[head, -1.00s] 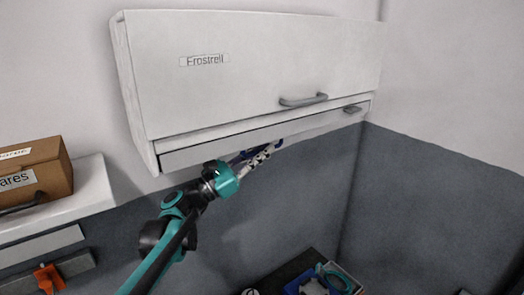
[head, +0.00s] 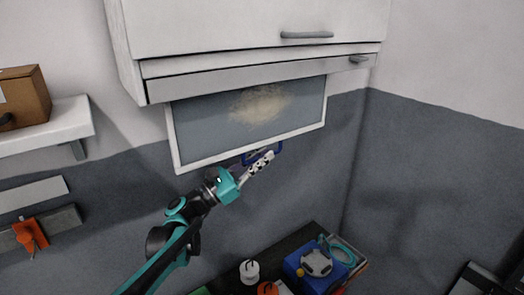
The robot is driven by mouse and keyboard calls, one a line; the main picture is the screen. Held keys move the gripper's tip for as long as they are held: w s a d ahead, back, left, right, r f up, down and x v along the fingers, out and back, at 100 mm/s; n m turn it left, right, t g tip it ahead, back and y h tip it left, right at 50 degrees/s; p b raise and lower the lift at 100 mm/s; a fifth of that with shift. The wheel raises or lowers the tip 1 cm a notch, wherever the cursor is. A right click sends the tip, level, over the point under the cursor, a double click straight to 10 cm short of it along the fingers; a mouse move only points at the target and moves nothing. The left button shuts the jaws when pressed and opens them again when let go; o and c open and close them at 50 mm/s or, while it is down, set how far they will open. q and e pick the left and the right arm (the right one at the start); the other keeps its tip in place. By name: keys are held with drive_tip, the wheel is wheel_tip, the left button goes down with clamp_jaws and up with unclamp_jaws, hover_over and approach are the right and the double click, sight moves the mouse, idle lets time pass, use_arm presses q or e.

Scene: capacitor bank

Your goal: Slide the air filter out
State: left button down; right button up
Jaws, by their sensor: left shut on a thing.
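The air filter (head: 210,128) is a flat grey panel with a white frame and a tan dirty patch. It hangs partly out of the underside of the white wall cabinet (head: 230,28), its upper edge still inside or behind the cabinet's bottom strip. A blue pull loop (head: 280,150) is at the filter's lower edge. My left gripper (head: 265,160) is at this loop, below the filter, and is shut on it. My right gripper is not in view.
A shelf (head: 45,128) with a cardboard box (head: 22,95) is at the left. An orange item (head: 30,235) hangs on a rail below. A dark bench (head: 285,248) with a blue box (head: 305,275) and a white weight-like object (head: 249,270) stands below. The wall below the filter is clear.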

use_arm(q)
wheel_tip(320, 180, down, 3)
drive_tip(key=shift+r+b, duration=0.2)
drive_tip(key=shift+b, duration=0.3)
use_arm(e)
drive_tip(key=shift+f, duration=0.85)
use_arm(q)
drive_tip(key=c, duration=1.6)
unclamp_jaws()
drive_tip(key=v, duration=1.2)
drive_tip(key=shift+a, duration=0.1)
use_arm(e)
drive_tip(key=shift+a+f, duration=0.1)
